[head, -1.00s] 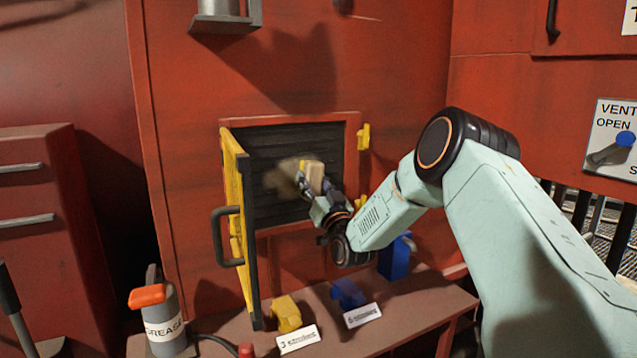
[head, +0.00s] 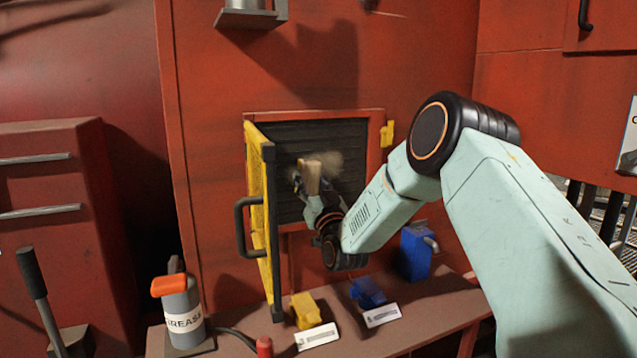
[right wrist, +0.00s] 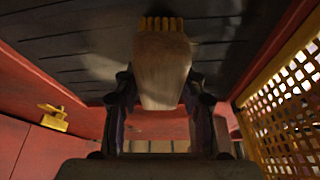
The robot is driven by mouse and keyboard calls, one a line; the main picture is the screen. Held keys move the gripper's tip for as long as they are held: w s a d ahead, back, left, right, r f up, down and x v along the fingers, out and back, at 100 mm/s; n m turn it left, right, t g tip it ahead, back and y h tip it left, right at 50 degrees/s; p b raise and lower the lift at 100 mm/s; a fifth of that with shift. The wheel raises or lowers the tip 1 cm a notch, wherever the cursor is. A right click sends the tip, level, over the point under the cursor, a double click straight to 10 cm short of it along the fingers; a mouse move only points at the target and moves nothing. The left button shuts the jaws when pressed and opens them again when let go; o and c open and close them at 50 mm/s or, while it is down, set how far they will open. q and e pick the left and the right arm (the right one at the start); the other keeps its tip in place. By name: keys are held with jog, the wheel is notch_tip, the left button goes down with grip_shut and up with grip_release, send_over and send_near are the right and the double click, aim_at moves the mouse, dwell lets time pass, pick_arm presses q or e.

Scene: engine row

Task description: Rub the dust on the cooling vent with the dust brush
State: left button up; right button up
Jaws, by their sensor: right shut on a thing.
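The cooling vent (head: 290,136) is a dark slatted panel in a red frame, behind an open yellow mesh door (head: 258,205). A pale, blurred dust patch (head: 328,163) lies on its slats, just right of the brush. My right gripper (head: 308,193) is shut on the dust brush (head: 310,174) in front of the vent. In the right wrist view, the brush's pale wooden body (right wrist: 162,70) is between the fingers, with yellow bristles (right wrist: 163,24) at or very near the slats; contact cannot be told. Pale smears show on both sides. My left gripper is not in view.
Below the vent, a shelf holds a grease can (head: 182,315), a yellow block (head: 305,309), a blue block (head: 368,292), white labels and a blue box (head: 416,252). The door with its black handle (head: 240,229) stands close left of the gripper. A yellow latch (head: 387,133) is on the right.

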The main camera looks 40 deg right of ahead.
jog(key=shift+w+a+b, duration=0.3)
jog(key=shift+a+b, duration=0.05)
jog(key=shift+a, duration=0.75)
jog(key=shift+w+a+b, duration=0.25)
jog(key=shift+a+b, duration=0.1)
jog(key=shift+a, duration=0.7)
jog(key=shift+r+p, duration=0.65)
jog(key=shift+r, duration=0.35)
jog(key=shift+s+d+f+p, duration=0.1)
jog(key=shift+s+d+p, duration=0.15)
jog(key=shift+d, duration=0.65)
jog(key=shift+s+d+f+p, duration=0.1)
jog(key=shift+s+d, duration=0.15)
jog(key=shift+d, duration=0.65)
jog(key=shift+s+d+r+p, duration=0.1)
jog(key=shift+s+d+p, duration=0.1)
jog(key=shift+d, duration=0.65)
jog(key=shift+s+d+f+p, duration=0.1)
jog(key=shift+s+d+p, duration=0.1)
jog(key=shift+d, duration=0.65)
jog(key=shift+s+d+r+p, duration=0.1)
jog(key=shift+s+d+p, duration=0.1)
jog(key=shift+d, duration=0.65)
jog(key=shift+s+d, duration=0.15)
jog(key=shift+d, duration=0.45)
jog(key=shift+s+d, duration=0.15)
jog(key=shift+d, duration=0.45)
jog(key=shift+d, duration=0.15)
